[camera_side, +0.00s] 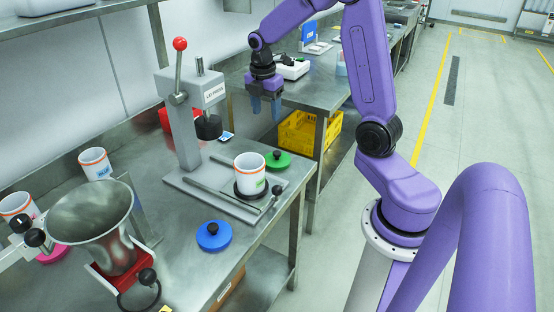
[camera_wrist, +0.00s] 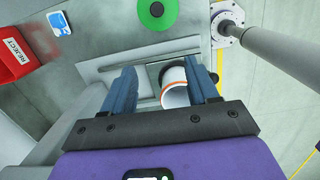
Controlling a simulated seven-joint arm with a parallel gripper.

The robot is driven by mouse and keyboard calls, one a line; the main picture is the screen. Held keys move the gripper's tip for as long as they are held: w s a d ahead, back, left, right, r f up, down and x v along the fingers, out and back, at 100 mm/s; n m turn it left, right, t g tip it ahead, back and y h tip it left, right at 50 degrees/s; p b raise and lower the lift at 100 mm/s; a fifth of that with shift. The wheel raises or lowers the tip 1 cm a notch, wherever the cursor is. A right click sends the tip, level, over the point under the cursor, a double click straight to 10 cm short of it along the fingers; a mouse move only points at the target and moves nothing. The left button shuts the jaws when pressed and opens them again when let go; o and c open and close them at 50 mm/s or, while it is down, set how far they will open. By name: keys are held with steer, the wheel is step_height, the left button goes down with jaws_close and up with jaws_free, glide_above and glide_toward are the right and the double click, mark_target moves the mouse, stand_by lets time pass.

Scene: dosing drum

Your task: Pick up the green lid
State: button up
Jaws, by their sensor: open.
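The green lid (camera_side: 278,160) is a flat disc with a black knob. It lies on the steel table near its back right edge, just behind the white cup with orange bands (camera_side: 250,173). In the wrist view the green lid (camera_wrist: 157,14) is at the top, partly cut off by the frame edge. My gripper (camera_side: 265,107) is open and empty, with blue fingers pointing down, high above the table and behind the lid in the side view. In the wrist view my gripper (camera_wrist: 168,82) shows both fingers apart, with the white cup (camera_wrist: 175,88) seen between them.
A lever press (camera_side: 190,110) with a red knob stands left of the lid; its base carries the cup. A blue lid (camera_side: 214,235) lies at the table front. A metal funnel (camera_side: 92,215) stands front left. A red reject bin (camera_wrist: 14,52) shows in the wrist view.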

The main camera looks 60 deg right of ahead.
steer(key=d, duration=0.3)
glide_toward(277, 152)
steer(key=f, duration=0.8)
steer(key=shift+w+d+f, duration=0.1)
steer(key=shift+d+f, duration=0.15)
steer(key=shift+d, duration=0.15)
steer(key=c, duration=1.1)
